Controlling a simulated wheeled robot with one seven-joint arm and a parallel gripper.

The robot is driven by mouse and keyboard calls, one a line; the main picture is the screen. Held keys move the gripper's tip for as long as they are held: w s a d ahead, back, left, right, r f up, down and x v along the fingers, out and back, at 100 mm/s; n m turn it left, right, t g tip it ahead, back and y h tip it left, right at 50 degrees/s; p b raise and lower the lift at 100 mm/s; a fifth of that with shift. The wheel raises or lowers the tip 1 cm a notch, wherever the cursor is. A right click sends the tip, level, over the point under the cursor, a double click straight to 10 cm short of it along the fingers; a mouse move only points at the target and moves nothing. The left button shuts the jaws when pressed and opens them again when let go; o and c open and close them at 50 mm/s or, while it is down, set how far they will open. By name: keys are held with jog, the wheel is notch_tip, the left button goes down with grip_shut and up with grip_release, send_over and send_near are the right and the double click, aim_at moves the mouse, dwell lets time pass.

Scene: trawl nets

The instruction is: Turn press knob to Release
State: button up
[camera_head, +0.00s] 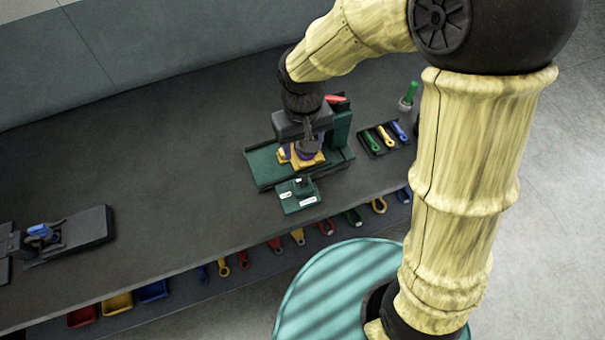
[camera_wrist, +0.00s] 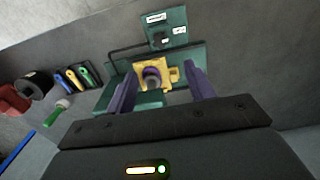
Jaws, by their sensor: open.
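The green press (camera_head: 262,168) stands on the dark bench, also seen in the wrist view (camera_wrist: 112,93). A small green control box (camera_head: 291,205) sits at its front, at the top of the wrist view (camera_wrist: 180,20). It carries a dark press knob (camera_head: 299,183), also visible in the wrist view (camera_wrist: 158,41), and two white labels too small to read. My gripper (camera_wrist: 160,70) is open over the press, apart from the knob. A yellow holder (camera_wrist: 172,76) with a round grey-and-purple piece (camera_wrist: 152,77) shows between its fingers. In the head view my arm partly covers the press.
A dark tray (camera_head: 372,141) of coloured tools and a green-handled tool (camera_head: 410,92) stand right of the press. A dark device with a blue part (camera_head: 40,231) is at far left. Tools and coloured bins (camera_head: 117,304) line a lower shelf.

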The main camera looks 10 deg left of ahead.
aim_at(303, 179)
notch_tip(303, 179, down, 14)
jog(key=shift+r+p, duration=0.1)
jog(key=shift+p, duration=0.4)
jog(key=c, duration=1)
jog(key=shift+o, duration=0.2)
